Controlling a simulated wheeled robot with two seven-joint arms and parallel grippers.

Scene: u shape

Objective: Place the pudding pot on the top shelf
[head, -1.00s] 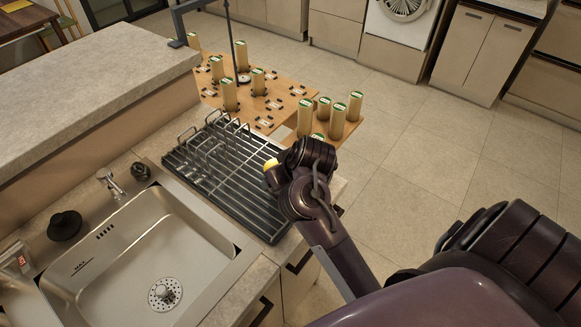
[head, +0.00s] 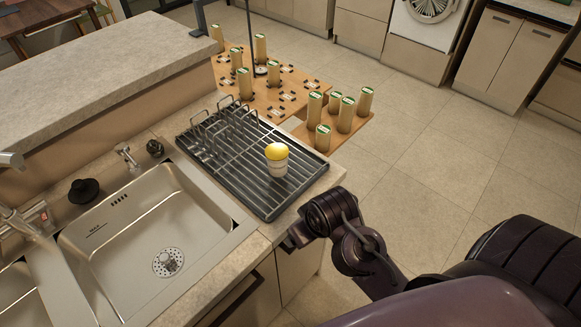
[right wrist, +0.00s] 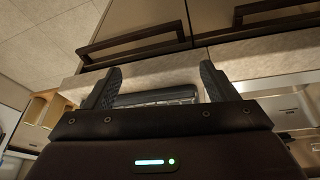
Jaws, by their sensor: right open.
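The pudding pot (head: 278,161), a pale cup with a rounded yellow top, stands upright on the right part of the dark dish rack (head: 300,195). Nothing touches it but the rack. My right gripper (head: 290,243) is low at the counter's front edge, in front of the rack and apart from the pot. Its fingers are mostly hidden in the head view. In the right wrist view the right gripper (right wrist: 160,76) is open and empty, with the dark rack between its fingers. My left gripper is not in view. I cannot make out a top shelf for certain.
A steel sink (head: 165,240) lies left of the rack. A raised stone ledge (head: 110,60) runs behind. Wooden boards (head: 300,90) with several green-topped cylinders (head: 345,115) stand beyond the rack. Cabinet handles (right wrist: 135,45) are near the right gripper. The floor to the right is clear.

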